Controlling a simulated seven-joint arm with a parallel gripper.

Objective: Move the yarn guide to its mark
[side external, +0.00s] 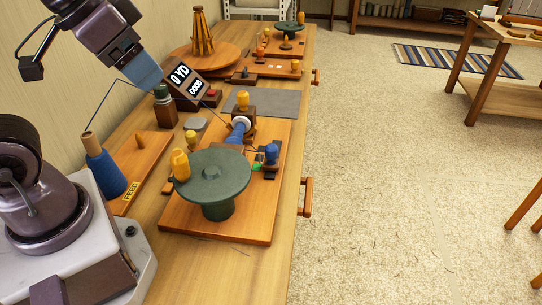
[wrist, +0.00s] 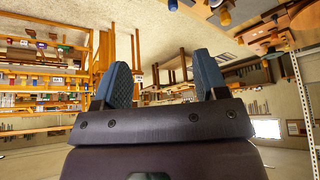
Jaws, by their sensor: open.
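My gripper (side external: 145,74) hangs over the left part of the bench, above and left of the counter sign. In the wrist view its two blue fingers stand wide apart with nothing between them (wrist: 163,84). I cannot tell for sure which part is the yarn guide or where its mark lies. A dark-capped wooden post (side external: 164,106) stands left of the sign. A blue yarn cone (side external: 104,173) stands on the FEED board (side external: 146,165). A winder with a green disc (side external: 212,174), blue yarn (side external: 237,131) and yellow knobs (side external: 180,165) sits on a wooden board (side external: 240,228).
The counter sign reads 0 YD and GOOD (side external: 182,78). A round wooden stand (side external: 202,58) and further boards are farther back. A thin strand rises from the cone beneath my gripper. The bench's right edge has handles (side external: 306,197).

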